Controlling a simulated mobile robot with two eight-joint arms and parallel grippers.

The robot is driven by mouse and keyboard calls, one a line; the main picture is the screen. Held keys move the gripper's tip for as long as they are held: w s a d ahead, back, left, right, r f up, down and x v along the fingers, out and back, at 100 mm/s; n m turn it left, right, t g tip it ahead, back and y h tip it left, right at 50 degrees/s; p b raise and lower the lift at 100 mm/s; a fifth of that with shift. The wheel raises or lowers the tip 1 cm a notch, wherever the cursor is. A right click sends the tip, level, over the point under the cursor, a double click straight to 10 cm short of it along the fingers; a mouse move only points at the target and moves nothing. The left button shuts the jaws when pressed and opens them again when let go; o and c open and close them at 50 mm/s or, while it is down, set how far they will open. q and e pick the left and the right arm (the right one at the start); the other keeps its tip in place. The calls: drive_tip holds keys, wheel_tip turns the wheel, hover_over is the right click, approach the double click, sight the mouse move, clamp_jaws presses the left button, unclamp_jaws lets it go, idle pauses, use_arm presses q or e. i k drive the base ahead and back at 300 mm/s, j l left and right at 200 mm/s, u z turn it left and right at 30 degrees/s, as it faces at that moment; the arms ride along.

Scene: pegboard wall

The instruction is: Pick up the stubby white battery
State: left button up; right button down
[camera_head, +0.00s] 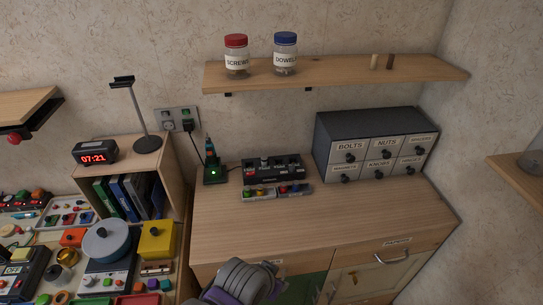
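I cannot make out the stubby white battery for certain. A black unit (288,173) with several small parts in it stands at the back of the wooden cabinet top; a small pale piece (264,162) shows in it, too small to identify. A low grey strip (275,197) with small coloured parts lies just in front of the unit. A grey and purple part of my own arm shows at the bottom middle, in front of the cabinet. I see no gripper fingertips.
A grey drawer box (374,123) stands right of the unit. A small black stand (214,174) with a green light is to its left. A shelf (335,80) with two jars hangs above. The left side is crowded. The cabinet top's front (310,225) is clear.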

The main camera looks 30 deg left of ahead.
sight(264, 158)
drive_tip(key=i+u, duration=0.45)
drive_tip(key=u, duration=2.2)
